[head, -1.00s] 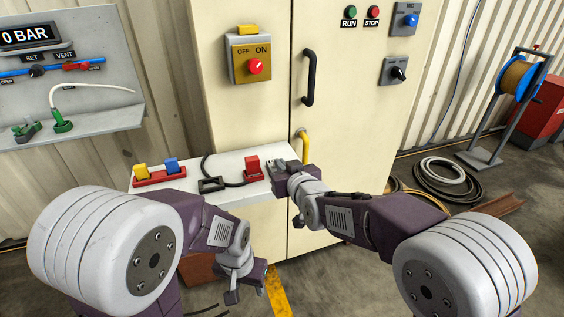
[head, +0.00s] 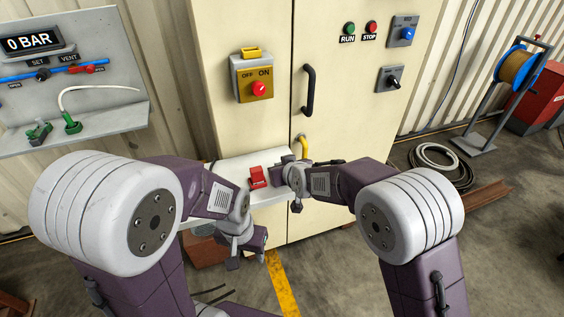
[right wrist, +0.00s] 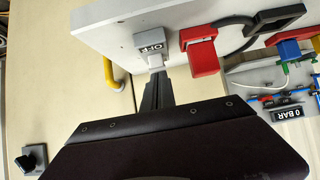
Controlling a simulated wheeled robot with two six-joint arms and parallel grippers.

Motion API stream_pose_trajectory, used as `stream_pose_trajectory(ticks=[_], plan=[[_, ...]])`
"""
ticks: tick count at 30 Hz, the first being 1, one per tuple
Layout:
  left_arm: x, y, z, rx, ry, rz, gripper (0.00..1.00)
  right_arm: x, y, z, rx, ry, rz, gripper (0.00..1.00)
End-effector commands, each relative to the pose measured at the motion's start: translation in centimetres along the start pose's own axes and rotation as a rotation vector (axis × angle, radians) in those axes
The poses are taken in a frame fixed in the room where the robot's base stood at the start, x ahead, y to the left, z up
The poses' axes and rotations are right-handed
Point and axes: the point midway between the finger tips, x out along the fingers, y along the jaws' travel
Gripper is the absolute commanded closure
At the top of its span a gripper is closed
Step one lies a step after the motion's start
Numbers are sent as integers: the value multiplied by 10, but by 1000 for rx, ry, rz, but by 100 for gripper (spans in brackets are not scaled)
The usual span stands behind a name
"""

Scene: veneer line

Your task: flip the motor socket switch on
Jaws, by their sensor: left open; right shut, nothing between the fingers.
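The motor socket switch (right wrist: 155,60) shows in the right wrist view as a pale rocker on a small grey box marked OFF, at the edge of the white shelf (right wrist: 110,22). My right gripper (right wrist: 158,78) is shut and empty, its fingertips right at the rocker; I cannot tell whether they touch it. In the head view my right gripper (head: 289,163) is over the shelf's right end and hides the switch. My left gripper (head: 248,256) is open and empty, low in front of the cabinet.
A red plug block (head: 258,178) stands on the shelf beside the switch, also in the right wrist view (right wrist: 200,50).

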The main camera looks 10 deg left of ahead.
Motion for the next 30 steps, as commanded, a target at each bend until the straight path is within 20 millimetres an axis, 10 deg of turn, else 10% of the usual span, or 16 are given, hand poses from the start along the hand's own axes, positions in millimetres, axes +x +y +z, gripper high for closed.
stream_pose_trajectory(ticks=[30], plan=[[-17, 0, -2, 0, -1, 0, 51, -10, 0, -15, 0, 3, 0, 100]])
